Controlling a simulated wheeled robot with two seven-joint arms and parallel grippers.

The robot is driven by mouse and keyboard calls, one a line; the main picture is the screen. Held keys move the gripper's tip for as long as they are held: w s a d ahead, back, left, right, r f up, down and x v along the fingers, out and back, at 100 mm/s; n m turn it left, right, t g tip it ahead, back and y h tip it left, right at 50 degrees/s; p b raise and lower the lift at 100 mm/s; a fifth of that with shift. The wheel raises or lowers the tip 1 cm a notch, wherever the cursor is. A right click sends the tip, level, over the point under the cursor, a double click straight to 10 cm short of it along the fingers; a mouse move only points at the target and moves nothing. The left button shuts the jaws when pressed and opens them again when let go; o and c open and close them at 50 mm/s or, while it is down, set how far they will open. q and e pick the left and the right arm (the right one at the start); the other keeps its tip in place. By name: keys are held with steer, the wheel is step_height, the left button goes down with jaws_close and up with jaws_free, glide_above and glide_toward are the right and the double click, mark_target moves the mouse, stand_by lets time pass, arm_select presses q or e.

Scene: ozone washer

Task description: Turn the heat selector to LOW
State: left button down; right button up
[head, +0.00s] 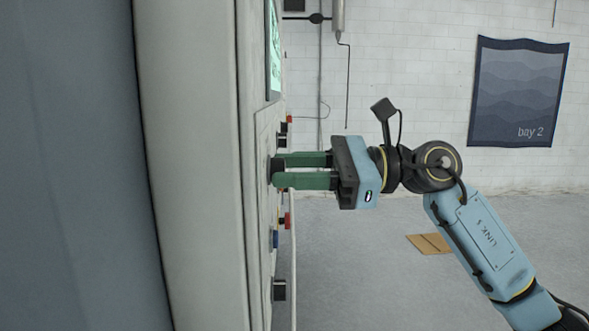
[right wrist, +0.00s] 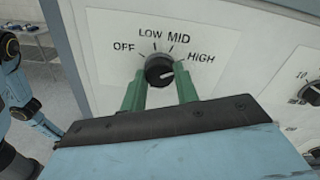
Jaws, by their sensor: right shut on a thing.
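The heat selector is a round black knob (right wrist: 160,70) on a pale panel, with the labels OFF, LOW, MID and HIGH around its upper side. Its white pointer mark points to the right, nearest HIGH among the labels. In the head view the knob (head: 274,171) shows edge-on at the panel. My right gripper (head: 281,171) reaches it from the right, its two green fingers level and shut on the knob. In the right wrist view the fingers (right wrist: 160,92) stand on either side of the knob's lower part. My left gripper is not in view.
More controls sit on the same panel: a red button (head: 288,220), a black knob (head: 279,290) lower down, and a numbered dial (right wrist: 312,93) at the right. A screen (head: 273,50) is above. The floor right of the cabinet is open, with a brown mat (head: 429,244).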

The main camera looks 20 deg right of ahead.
steer(key=n+b, duration=1.3)
steer(key=n, duration=0.2)
steer(key=shift+n, duration=0.3)
stand_by(0.4)
steer(key=o, duration=1)
